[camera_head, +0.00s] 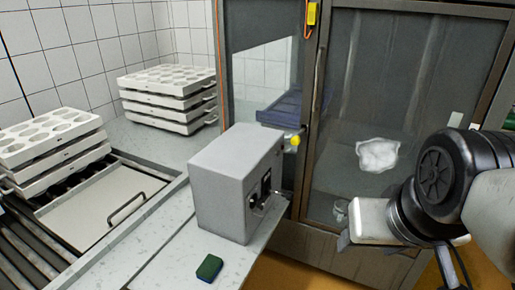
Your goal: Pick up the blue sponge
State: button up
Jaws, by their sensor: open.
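A small sponge (208,268) lies flat on the grey counter near the bottom of the head view. Its top looks dark green and its side blue. My gripper (342,227) is at the right, its white hand pointing left. Its fingers are small and dark in this view; they are open, with nothing seen between them. The gripper is well to the right of the sponge and apart from it, beyond the counter's edge.
A grey control box (222,185) stands on the counter just behind the sponge. Stacked white moulds (168,100) stand at the back, with another stack (50,150) at the left. A glass-doored cabinet (385,100) stands behind my arm. The counter (165,255) left of the sponge is clear.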

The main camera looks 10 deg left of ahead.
aim_at(207, 271)
jog(key=u, duration=1.9)
jog(key=i+l+u, duration=0.2)
jog(key=l, duration=0.25)
jog(key=l+u, duration=0.25)
jog(key=l, duration=0.6)
jog(key=i+l, duration=0.15)
jog(key=l, duration=0.35)
